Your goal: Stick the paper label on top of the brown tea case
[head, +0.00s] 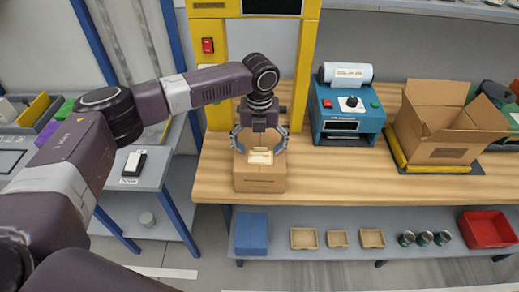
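The brown tea case (259,184) stands near the front edge of the wooden bench, left of the label printer. A small pale paper label (260,158) shows at the top of the case and looks flat on it; a tiny gap cannot be ruled out. My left gripper (260,150) points down over the case with its fingers spread apart, one on each side of the label. Its fingers appear open with nothing held between them. My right gripper is not in view.
A blue printer (345,112) with a white roll stands right of the case. An open cardboard box (446,128) sits on a yellow-edged black base farther right. A yellow frame (217,62) rises behind. The lower shelf holds a blue box (251,234), trays, tins and a red bin (487,229).

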